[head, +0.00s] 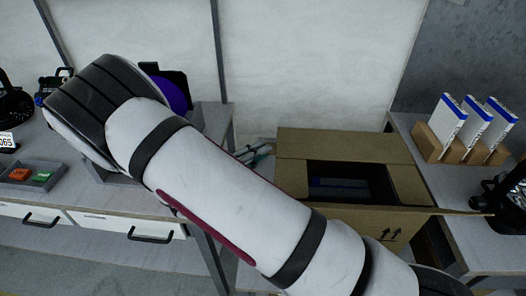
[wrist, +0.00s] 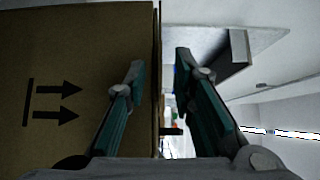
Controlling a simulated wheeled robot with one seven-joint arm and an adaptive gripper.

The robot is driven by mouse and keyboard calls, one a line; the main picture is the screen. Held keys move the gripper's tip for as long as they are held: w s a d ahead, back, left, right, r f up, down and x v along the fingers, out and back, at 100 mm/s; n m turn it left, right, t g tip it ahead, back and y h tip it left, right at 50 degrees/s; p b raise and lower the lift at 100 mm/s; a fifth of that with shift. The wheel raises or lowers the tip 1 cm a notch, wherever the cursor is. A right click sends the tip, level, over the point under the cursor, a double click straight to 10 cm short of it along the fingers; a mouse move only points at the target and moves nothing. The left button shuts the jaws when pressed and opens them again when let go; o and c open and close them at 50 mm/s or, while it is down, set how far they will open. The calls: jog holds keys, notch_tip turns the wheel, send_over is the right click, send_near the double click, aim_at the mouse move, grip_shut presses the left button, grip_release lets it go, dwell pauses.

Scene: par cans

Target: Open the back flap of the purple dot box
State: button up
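A brown cardboard box (head: 292,176) stands right of centre in the head view, with a dark opening on top and something blue inside. Its back panel or flap (head: 345,146) slopes at the far side. No purple dot shows on its visible faces. The wrist view shows a box face (wrist: 60,60) with two black arrows at left. My gripper (wrist: 158,75) is open there, its left finger over the box face and its right finger beyond the box edge. I cannot tell whether they touch. In the head view my arm hides part of the box, and the gripper is not visible.
A purple round thing (head: 170,93) shows partly behind my arm at left. A grey tray (head: 45,184) with orange and green items lies on the left bench. At right, a wooden rack (head: 457,150) holds white-and-blue boxes or books. Pale panels stand behind.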

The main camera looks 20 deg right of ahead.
jog(key=shift+w+d, duration=0.25)
jog(key=shift+d, duration=0.4)
grip_shut()
